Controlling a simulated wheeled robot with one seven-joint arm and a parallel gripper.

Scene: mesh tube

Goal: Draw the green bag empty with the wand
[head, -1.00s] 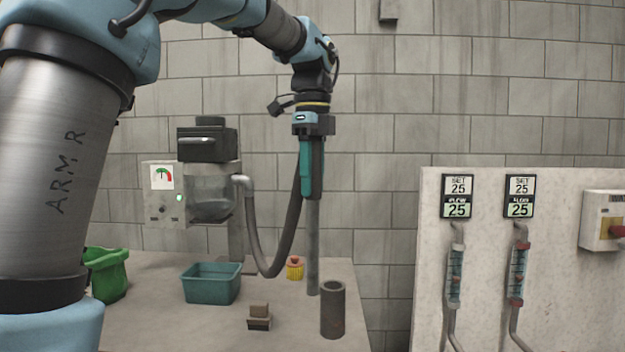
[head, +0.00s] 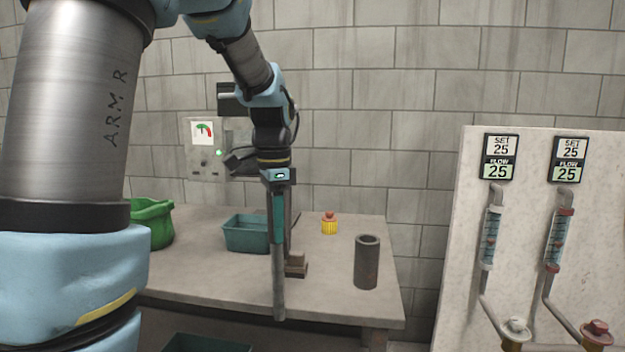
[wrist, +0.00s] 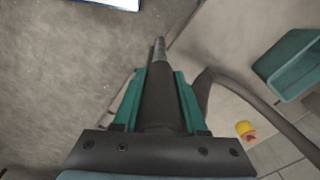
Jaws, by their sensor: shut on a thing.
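My gripper (head: 278,225) hangs pointing down with its teal fingers shut on the wand (head: 279,285). The wand's grey tube reaches down across the table's front edge in the picture. In the wrist view, my gripper (wrist: 157,85) holds the wand's dark handle, and the wand's narrow tip (wrist: 160,45) points away over grey floor. The green bag (head: 152,225) stands at the table's left, partly hidden behind my arm. The wand is apart from it, to its right. I cannot see into the bag.
A teal bin (head: 243,233), a brown block (head: 297,265), a yellow-and-red knob-like piece (head: 329,223) and a dark upright tube (head: 367,262) stand on the table (head: 345,295). A machine with a dial (head: 203,133) is behind. The dark hose (wrist: 255,100) trails right. A flow panel (head: 460,250) stands right.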

